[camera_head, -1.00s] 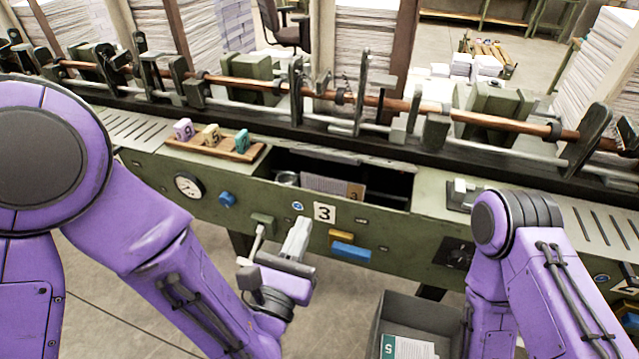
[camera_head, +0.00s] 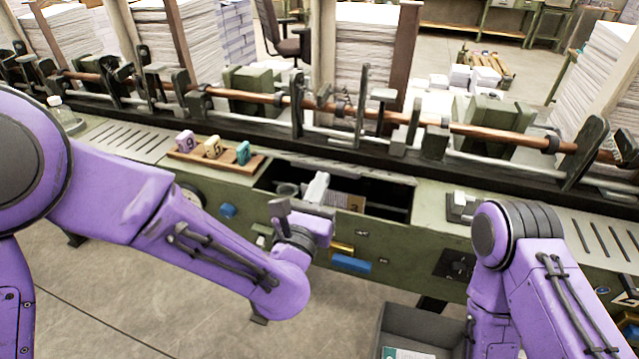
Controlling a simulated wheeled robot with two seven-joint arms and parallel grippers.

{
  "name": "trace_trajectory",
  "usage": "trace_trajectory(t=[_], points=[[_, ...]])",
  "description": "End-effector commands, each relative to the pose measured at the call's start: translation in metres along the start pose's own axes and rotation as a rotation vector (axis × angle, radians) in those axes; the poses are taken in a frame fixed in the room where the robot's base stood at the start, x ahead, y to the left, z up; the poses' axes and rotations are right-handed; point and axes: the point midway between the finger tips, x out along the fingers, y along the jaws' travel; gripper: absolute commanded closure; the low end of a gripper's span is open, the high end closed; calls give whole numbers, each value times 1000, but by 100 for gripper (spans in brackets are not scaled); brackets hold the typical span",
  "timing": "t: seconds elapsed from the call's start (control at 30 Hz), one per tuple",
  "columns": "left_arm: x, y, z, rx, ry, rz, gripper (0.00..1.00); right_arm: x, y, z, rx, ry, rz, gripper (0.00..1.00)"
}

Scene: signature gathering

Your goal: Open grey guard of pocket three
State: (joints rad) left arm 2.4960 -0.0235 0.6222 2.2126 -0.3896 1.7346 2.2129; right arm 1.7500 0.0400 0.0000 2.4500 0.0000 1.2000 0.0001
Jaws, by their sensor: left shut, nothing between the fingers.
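Pocket three is the dark opening in the green machine front (camera_head: 425,235); its number plate is hidden behind my left gripper. A signature marked 3 (camera_head: 352,201) shows inside the opening. A long grey panel (camera_head: 345,168) runs along the back edge of the opening and looks like the guard, raised. My left gripper (camera_head: 319,186) is shut and empty, its light fingers pointing up across the opening's front rim. I cannot tell whether it touches anything. My right arm is at the right; its gripper is not in view.
A wooden rack (camera_head: 218,160) with numbered purple, cream and teal blocks sits left of the opening. A blue handle (camera_head: 351,263) is below it. A dark grey bin (camera_head: 415,325) stands at the bottom. Rods and clamps (camera_head: 300,110) run along the back.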

Motion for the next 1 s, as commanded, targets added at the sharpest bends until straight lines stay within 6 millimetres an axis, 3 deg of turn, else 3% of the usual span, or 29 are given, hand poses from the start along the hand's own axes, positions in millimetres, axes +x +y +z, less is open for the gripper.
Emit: trace_trajectory(t=[0.57, 1.0], points=[[2, 0, 3, 1, 13, 0, 100, -5, 0, -2, 0, 0, 0, 48], [9, 1, 15, -1, 57, 1, 100, -24, 2, -10, 0, 0, 0, 48]])
